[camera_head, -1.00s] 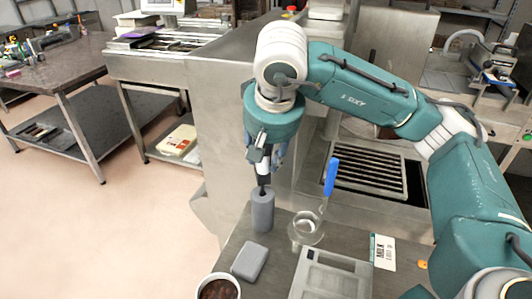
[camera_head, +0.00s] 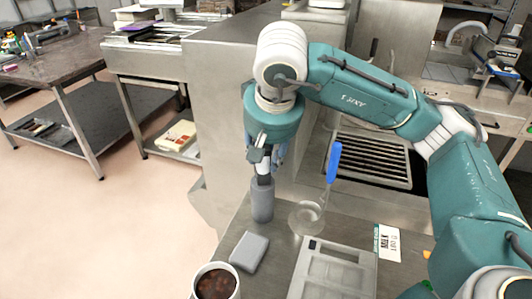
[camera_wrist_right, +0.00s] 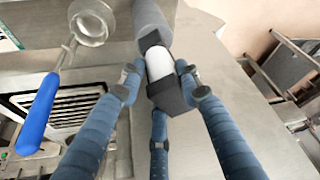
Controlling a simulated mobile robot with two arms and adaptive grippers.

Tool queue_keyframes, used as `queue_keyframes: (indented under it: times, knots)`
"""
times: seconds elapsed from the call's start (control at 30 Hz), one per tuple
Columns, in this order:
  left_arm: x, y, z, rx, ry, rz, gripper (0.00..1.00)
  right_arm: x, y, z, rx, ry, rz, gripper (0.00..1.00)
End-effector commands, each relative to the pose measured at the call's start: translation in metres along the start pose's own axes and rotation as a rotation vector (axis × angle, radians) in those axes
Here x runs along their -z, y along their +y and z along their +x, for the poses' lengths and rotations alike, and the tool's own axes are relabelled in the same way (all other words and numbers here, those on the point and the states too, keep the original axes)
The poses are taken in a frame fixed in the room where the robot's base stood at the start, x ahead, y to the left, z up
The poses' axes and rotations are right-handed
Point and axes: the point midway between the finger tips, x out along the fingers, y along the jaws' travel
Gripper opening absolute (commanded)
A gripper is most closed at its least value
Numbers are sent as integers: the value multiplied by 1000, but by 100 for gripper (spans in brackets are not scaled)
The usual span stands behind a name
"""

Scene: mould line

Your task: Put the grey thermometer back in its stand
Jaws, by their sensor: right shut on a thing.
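My right gripper (camera_head: 263,157) points down and is shut on the thermometer (camera_head: 264,168). In the right wrist view, the thermometer (camera_wrist_right: 158,66) shows a pale shaft and dark parts, with my blue fingers around its dark block. Below it, a grey upright cylinder, which looks like the stand (camera_head: 262,203), stands on the metal counter. The thermometer's lower end meets the stand's top and lines up with it. How deep it sits inside is hidden. The stand also shows in the right wrist view (camera_wrist_right: 152,14). My left gripper is not in view.
Close to the stand are a grey block (camera_head: 249,252), a mug with brown contents (camera_head: 217,284) and a blue-handled round tool (camera_head: 333,162). A grey tray (camera_head: 363,282) and a printed card (camera_head: 387,243) lie to the right. Counter shows bare around the stand.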

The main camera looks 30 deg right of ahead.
Motion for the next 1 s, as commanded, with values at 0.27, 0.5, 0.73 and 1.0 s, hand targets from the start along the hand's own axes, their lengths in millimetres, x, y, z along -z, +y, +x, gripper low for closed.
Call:
queue_keyframes:
  times: [0.27, 0.5, 0.73, 1.0]
  knots:
    - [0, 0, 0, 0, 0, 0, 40, 0, 0, 0, 0, 0, 0, 54]
    - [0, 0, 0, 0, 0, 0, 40, 0, 0, 0, 0, 0, 0, 56]
    - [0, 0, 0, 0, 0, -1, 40, 1, -1, -15, 2, 3, 1, 56]
    - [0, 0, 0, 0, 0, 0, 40, 2, 0, -72, 1, 8, 0, 56]
